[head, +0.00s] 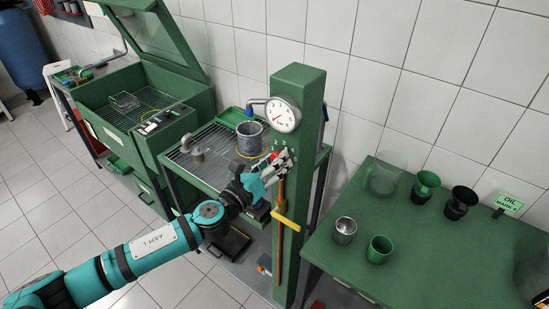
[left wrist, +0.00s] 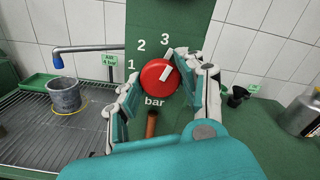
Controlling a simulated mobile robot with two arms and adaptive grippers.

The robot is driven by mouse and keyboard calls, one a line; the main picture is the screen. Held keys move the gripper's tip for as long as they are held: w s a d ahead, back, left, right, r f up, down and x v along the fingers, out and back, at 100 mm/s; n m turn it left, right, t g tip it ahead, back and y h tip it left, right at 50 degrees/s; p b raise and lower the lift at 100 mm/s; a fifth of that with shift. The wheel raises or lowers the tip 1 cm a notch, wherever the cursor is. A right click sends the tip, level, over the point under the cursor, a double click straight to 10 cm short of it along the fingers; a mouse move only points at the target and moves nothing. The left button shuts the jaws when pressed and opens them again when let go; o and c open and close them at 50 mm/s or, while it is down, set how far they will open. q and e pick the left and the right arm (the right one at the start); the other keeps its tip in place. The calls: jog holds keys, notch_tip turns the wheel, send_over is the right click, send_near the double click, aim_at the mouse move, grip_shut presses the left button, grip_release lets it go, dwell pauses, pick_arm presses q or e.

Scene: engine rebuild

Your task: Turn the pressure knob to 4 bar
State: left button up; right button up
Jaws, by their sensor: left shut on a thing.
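The red pressure knob (left wrist: 154,79) sits on the front of a green post (left wrist: 142,22), above the word "bar". Its white pointer mark tilts up and to the right, near the "3" (left wrist: 165,39). My left gripper (left wrist: 162,85) is shut on the knob, one finger on each side. In the head view the left gripper (head: 279,166) reaches the post and mostly covers the knob. The round white gauge (head: 283,115) is above it; its reading is too small to tell. My right gripper is not seen.
A small green sign (left wrist: 109,60) reads "4 bar" on its lower line. A grey pot (head: 249,138) stands on the grated bench left of the post. The green table (head: 410,270) at right holds several cups.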

pick_arm(q)
jog(key=shift+f+m, duration=0.1)
jog(key=shift+m, duration=2.3)
jog(key=o, duration=1.2)
jog(key=shift+c, duration=0.2)
jog(key=v, duration=1.2)
